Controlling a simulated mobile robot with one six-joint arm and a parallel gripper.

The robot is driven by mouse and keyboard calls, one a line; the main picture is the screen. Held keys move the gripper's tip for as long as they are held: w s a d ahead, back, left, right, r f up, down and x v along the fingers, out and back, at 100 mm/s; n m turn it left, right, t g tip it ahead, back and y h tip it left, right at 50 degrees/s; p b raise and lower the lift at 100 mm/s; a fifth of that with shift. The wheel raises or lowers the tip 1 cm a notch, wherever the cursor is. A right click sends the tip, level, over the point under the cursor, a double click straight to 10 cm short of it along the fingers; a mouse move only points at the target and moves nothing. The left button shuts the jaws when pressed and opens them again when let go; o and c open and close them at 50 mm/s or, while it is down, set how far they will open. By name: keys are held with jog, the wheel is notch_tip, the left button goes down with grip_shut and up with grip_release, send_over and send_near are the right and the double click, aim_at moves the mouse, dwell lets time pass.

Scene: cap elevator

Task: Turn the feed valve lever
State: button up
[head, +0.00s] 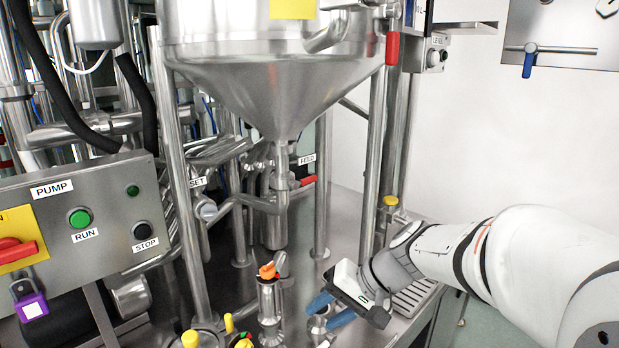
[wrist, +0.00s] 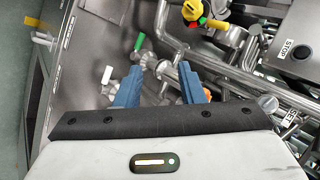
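The feed valve lever (head: 308,181) is a small red handle beside the FEED label (head: 306,159), below the steel cone, in the head view. I cannot make it out in the wrist view. My gripper (head: 326,311) is low over the steel deck, below the lever in the picture and apart from it. Its two blue fingers are spread with a gap between the tips, which also shows in the wrist view (wrist: 159,76). Nothing is held between them.
The steel cone hopper (head: 275,80) and its legs stand around the lever. An orange-handled valve (head: 267,271) is left of my gripper. The wrist view shows a green handle (wrist: 139,41) and a white handle (wrist: 107,74). The pump panel (head: 85,225) is at left.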

jog(key=w+a+r+m+t+y, duration=0.1)
jog(key=w+a+r+y, duration=0.2)
jog(key=w, duration=0.5)
jog(key=m+t+y+p, duration=0.3)
jog(key=m+t, duration=0.3)
jog(key=t, duration=0.5)
send_near(313, 181)
jog(key=f+x, duration=0.1)
jog(key=x, duration=0.2)
jog(key=p+x, duration=0.1)
jog(key=x, duration=0.1)
jog(key=p+x, duration=0.1)
jog(key=x, duration=0.2)
jog(key=r+p+x, duration=0.1)
jog(key=x, duration=0.2)
jog(key=shift+c, duration=0.4)
jog(key=shift+s, duration=0.1)
grip_shut()
